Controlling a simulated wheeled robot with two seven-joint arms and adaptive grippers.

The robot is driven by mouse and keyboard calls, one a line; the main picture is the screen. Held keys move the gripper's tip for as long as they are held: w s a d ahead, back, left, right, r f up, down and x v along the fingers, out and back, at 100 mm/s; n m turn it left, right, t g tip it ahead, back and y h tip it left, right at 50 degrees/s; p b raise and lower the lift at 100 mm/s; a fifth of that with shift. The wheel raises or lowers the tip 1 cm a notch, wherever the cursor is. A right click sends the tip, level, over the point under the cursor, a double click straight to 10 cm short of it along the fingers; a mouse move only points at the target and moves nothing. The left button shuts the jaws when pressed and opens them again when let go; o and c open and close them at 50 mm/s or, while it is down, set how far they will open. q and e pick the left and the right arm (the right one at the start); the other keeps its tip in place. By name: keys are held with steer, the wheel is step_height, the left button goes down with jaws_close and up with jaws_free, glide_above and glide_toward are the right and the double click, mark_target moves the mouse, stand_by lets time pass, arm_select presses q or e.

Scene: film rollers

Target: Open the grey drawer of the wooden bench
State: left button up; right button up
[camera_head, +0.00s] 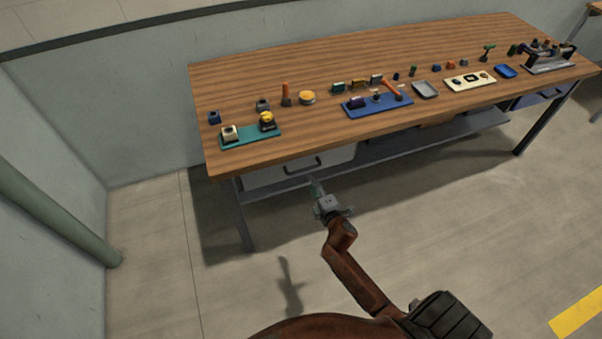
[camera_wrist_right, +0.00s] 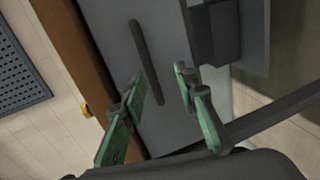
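The wooden bench (camera_head: 350,60) stands along the wall with a brown plank top. The grey drawer (camera_head: 270,178) sits under its left front edge and looks shut, with a dark bar handle (camera_head: 303,165) on its front. In the right wrist view the drawer front (camera_wrist_right: 165,75) fills the middle, and the handle (camera_wrist_right: 147,62) runs up from between the fingers. My right gripper (camera_head: 316,187) is just in front of the drawer, below the handle. Its green fingers (camera_wrist_right: 160,85) are apart with nothing between them; the handle lies beyond the tips. My left gripper is not in view.
Small parts stand on the bench top, with a teal tray (camera_head: 250,136), a blue tray (camera_head: 378,106) and a cream tray (camera_head: 470,83). A lower shelf (camera_head: 430,137) and a bench leg (camera_head: 243,218) are near my right arm. A blue drawer (camera_head: 540,95) is at the right. The floor in front is clear.

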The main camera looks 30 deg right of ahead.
mark_target(305, 169)
steer(key=shift+w+r+b+x, duration=0.1)
steer(key=shift+r+b+x, duration=0.25)
steer(key=shift+x, duration=0.95)
steer(key=shift+w+r+b+x, duration=0.1)
steer(key=shift+r+b+x, duration=0.25)
steer(key=shift+x, duration=0.95)
steer(key=shift+w+r+b+x, duration=0.1)
steer(key=shift+r+b+x, duration=0.25)
steer(key=shift+x, duration=1)
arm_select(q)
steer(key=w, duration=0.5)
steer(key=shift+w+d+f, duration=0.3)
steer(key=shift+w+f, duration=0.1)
arm_select(e)
steer(key=shift+s+f, duration=0.1)
jaws_close()
